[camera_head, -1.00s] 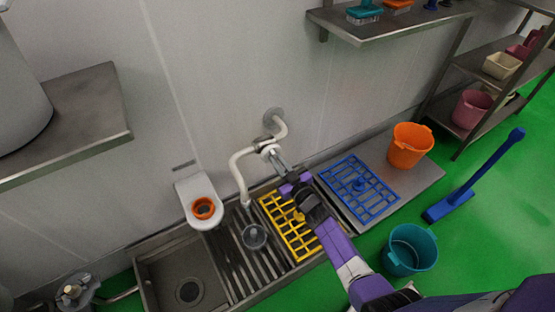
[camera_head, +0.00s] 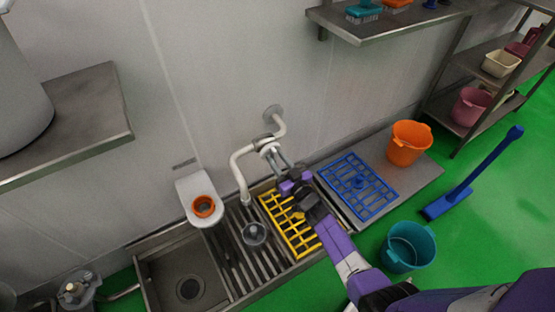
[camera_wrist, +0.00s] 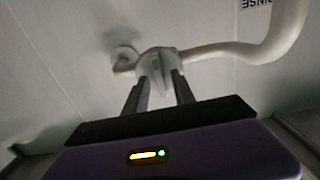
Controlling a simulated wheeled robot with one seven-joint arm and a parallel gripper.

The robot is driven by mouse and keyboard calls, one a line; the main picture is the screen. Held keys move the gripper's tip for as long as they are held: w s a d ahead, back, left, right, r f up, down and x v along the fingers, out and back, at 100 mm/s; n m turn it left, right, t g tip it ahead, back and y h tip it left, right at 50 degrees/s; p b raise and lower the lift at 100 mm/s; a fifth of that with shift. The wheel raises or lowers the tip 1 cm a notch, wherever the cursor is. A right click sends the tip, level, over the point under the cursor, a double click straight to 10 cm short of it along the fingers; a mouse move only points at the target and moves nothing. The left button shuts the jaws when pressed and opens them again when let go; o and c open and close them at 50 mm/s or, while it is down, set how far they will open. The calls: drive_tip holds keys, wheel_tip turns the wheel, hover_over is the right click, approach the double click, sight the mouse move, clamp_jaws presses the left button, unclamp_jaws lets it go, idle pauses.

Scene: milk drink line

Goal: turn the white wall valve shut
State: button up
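The white valve (camera_head: 265,141) sits on a white pipe that comes out of the wall above the sink and bends down to a spout. In the wrist view the valve body (camera_wrist: 157,62) is straight ahead, with pipe to both sides. My gripper (camera_head: 272,153) is right at the valve, reaching it from the lower right. In the wrist view the two fingers of my gripper (camera_wrist: 159,86) stand apart, their tips at either side of the valve's lower part. Whether they touch it cannot be told. The valve's handle is not clearly visible.
A yellow grate (camera_head: 289,226) and a steel slatted drain (camera_head: 238,262) lie below. A white bracket with an orange ring (camera_head: 203,207) is at left. A blue grate (camera_head: 358,187) and orange bucket (camera_head: 408,143) stand right. A steel shelf (camera_head: 385,27) hangs above.

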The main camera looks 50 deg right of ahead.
idle(0.3)
drive_tip(key=v, duration=0.7)
drive_tip(key=shift+s+p, duration=0.4)
drive_tip(key=shift+p, duration=0.05)
drive_tip(key=shift+a, duration=0.15)
